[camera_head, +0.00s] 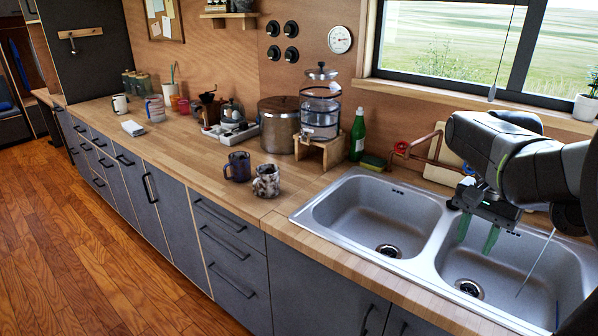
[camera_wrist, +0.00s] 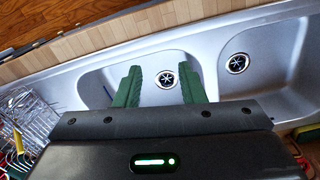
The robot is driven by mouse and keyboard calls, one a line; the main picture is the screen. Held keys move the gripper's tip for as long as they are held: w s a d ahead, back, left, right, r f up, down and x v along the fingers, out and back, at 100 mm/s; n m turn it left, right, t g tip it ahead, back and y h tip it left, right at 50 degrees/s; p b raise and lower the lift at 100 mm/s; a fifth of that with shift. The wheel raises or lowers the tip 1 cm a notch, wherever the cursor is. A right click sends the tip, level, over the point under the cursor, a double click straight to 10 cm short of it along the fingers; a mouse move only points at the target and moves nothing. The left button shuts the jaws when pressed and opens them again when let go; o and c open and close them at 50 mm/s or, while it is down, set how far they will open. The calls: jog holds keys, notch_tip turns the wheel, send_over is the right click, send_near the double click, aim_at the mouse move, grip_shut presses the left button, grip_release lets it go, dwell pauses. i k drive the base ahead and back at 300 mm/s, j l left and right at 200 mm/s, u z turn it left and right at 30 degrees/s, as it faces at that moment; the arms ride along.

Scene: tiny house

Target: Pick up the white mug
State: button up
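A white mug (camera_head: 120,104) with a dark handle stands upright at the far left end of the wooden counter, small in the head view. Nearer on the counter stand a dark blue mug (camera_head: 238,167) and a mottled white-and-dark mug (camera_head: 266,182), close together left of the sink. My gripper (camera_head: 477,233) is over the right sink basin, far from the mugs. In the wrist view my gripper (camera_wrist: 161,85) has its green fingers spread apart with nothing between them. No mug shows in the wrist view.
The double sink (camera_head: 368,215) lies right of the mugs. A large pot (camera_head: 280,127), a glass dispenser (camera_head: 320,115) and a green bottle (camera_head: 358,136) stand behind them. A wire rack (camera_wrist: 30,125) shows in the wrist view. The counter's front-left stretch is mostly clear.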

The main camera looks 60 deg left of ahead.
aim_at(267, 179)
jog(key=k+j+u, duration=0.1)
jog(key=j, duration=1.35)
jog(key=k+j, duration=0.1)
jog(key=j, duration=1.35)
jog(key=k+u, duration=0.05)
